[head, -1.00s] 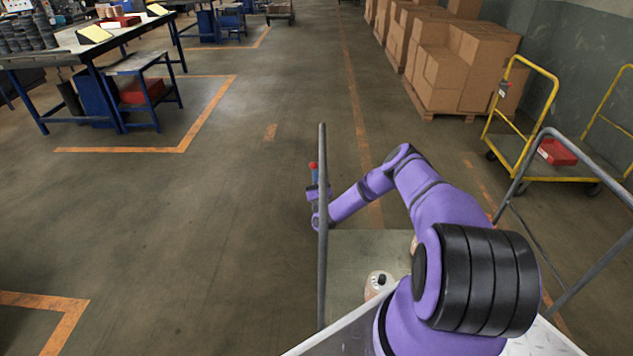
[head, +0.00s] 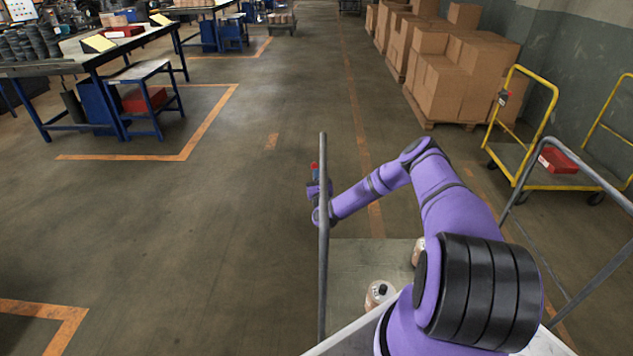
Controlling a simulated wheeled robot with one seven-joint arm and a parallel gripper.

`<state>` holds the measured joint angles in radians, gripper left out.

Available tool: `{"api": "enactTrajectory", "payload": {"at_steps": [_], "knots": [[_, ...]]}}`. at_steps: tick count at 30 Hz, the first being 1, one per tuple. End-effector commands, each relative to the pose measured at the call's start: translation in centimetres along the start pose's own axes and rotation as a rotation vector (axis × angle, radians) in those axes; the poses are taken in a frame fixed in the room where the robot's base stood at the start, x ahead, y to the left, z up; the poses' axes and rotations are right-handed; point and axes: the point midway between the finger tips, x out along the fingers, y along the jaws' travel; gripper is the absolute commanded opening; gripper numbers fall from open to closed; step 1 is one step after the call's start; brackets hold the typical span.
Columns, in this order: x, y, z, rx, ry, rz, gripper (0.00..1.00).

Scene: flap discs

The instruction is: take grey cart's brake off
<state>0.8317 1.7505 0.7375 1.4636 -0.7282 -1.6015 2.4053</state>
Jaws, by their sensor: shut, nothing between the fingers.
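The grey cart shows a thin upright bar (head: 323,270), a bent grey handle tube (head: 575,150) at the right and part of its flat deck (head: 350,255). A small red-tipped piece (head: 314,166) stands just left of the upright bar. It may be the brake lever, but it is too small to tell. My gripper (head: 315,186) is at the far end of my purple arm, beside the bar and just below the red tip. It is shut, with nothing held. The bar partly hides my wrist, and I cannot tell whether the fingers touch the red-tipped piece.
A yellow cart (head: 540,165) with a red box (head: 558,160) stands at the right, near stacked cartons (head: 445,90). A workbench (head: 85,60) is at the upper left. The left floor is clear.

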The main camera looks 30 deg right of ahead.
Motion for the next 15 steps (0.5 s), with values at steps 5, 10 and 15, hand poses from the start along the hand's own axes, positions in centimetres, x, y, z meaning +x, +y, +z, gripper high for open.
{"api": "enactTrajectory", "payload": {"at_steps": [5,10,15], "knots": [[1.6,-0.4,0.7,-0.001,-0.003,-0.001,0.00],[2.6,-0.6,1.0,0.000,-0.003,-0.001,0.00],[3.2,-0.6,1.2,0.000,-0.002,-0.001,0.00]]}}
